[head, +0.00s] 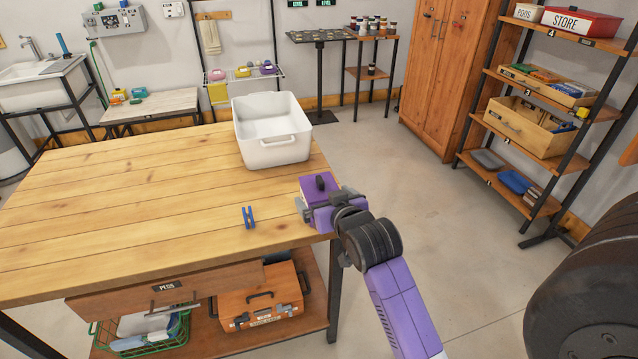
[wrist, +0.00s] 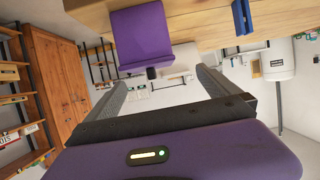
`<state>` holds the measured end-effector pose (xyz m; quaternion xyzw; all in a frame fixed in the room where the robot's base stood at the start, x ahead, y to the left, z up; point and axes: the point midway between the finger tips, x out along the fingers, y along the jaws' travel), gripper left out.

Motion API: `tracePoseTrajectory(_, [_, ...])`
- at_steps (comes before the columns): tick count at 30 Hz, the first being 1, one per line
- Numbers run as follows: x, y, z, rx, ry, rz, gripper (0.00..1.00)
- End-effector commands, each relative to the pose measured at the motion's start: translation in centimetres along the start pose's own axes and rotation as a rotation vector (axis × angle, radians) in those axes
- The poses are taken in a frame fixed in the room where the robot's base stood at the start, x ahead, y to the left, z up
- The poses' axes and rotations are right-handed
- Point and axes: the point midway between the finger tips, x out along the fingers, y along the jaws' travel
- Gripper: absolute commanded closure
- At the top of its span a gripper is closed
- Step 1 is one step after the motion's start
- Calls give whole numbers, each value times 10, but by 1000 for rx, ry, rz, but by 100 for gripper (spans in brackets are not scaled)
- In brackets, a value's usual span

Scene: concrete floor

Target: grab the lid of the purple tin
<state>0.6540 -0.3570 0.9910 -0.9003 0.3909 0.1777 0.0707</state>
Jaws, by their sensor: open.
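The purple tin (head: 316,187) stands near the right front corner of the wooden table, partly hidden by my gripper in the head view. A small dark knob (head: 320,182) shows on its lid. In the wrist view the purple tin (wrist: 141,36) is at the top, with the dark knob (wrist: 151,73) at its lower edge. My gripper (wrist: 161,78) is open and empty. The knob appears between its two fingers in that picture, but I cannot tell whether they are level with it. In the head view my gripper (head: 327,203) is close beside the tin.
A white tub (head: 272,148) stands on the table behind the tin. A blue clothes peg (head: 248,217) lies on the wooden table (head: 130,195), left of the tin. The table's left part is clear. An orange toolbox (head: 262,312) sits on the shelf below.

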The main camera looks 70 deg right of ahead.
Motion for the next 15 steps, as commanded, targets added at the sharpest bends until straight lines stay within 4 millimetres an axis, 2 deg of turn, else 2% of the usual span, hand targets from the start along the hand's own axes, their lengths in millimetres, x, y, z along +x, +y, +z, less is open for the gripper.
tracePoseTrajectory(1, [4,8,-10,12,0,17,0])
tracePoseTrajectory(4, [8,16,-18,25,-6,35,0])
tracePoseTrajectory(15, [41,19,-19,30,-9,40,0])
